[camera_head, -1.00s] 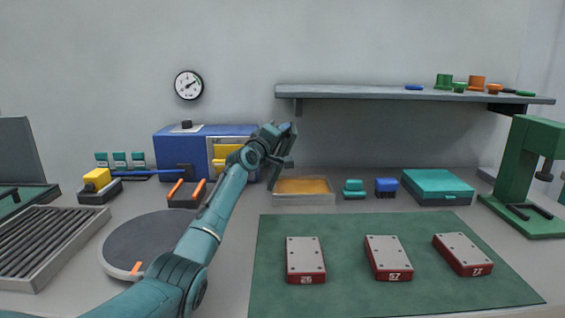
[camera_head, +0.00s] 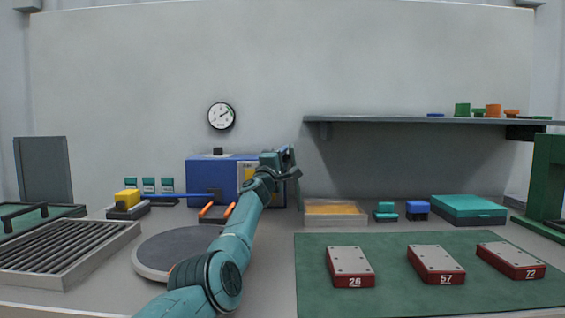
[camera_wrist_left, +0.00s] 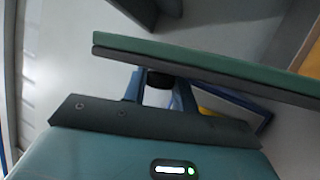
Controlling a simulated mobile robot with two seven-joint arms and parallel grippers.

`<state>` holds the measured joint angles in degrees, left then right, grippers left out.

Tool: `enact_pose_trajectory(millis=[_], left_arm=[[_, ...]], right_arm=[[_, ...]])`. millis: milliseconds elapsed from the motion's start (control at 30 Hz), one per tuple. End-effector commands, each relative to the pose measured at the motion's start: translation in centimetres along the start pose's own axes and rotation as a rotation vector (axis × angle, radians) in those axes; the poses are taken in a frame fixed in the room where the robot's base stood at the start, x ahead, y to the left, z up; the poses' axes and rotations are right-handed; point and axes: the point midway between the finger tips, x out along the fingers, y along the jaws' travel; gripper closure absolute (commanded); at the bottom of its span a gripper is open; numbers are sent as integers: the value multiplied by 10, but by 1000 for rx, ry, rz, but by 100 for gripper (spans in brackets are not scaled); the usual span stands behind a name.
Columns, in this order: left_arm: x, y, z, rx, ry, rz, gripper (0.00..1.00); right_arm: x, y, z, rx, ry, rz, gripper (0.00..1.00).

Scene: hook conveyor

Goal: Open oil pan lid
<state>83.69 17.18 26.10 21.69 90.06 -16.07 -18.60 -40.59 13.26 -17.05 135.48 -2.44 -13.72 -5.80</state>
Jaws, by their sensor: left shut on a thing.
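The oil pan (camera_head: 335,226) is a shallow tray with amber contents showing, and it stands uncovered on the table. My left gripper (camera_head: 283,172) is up to the left of the pan and above it, in front of the blue machine. In the left wrist view its fingers (camera_wrist_left: 160,94) are shut on a small black knob. The knob meets a flat green plate with a dark grey edge, the lid (camera_wrist_left: 210,64), which is steeply tilted in that view. In the head view the lid is hard to tell from the gripper. My right gripper is out of view.
The blue machine (camera_head: 226,171) stands behind my left arm. Teal (camera_head: 386,215) and blue (camera_head: 417,209) blocks and a teal case (camera_head: 468,208) stand right of the pan. A green mat (camera_head: 400,295) with numbered red-sided blocks lies in front. A round disc (camera_head: 160,255) lies left.

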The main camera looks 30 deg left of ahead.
Motion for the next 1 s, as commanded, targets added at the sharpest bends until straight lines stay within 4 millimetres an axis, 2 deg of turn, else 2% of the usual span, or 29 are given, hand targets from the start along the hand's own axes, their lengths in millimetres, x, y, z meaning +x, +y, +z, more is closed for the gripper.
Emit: enact_pose_trajectory(millis=[700, 733, 1000], left_arm=[[1, -2, 1, -43, 15, 21, 100], [1, -2, 1, -43, 15, 21, 70], [1, -2, 1, -43, 15, 20, 50]], right_arm=[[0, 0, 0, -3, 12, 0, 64], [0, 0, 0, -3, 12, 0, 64], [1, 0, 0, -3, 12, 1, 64]])
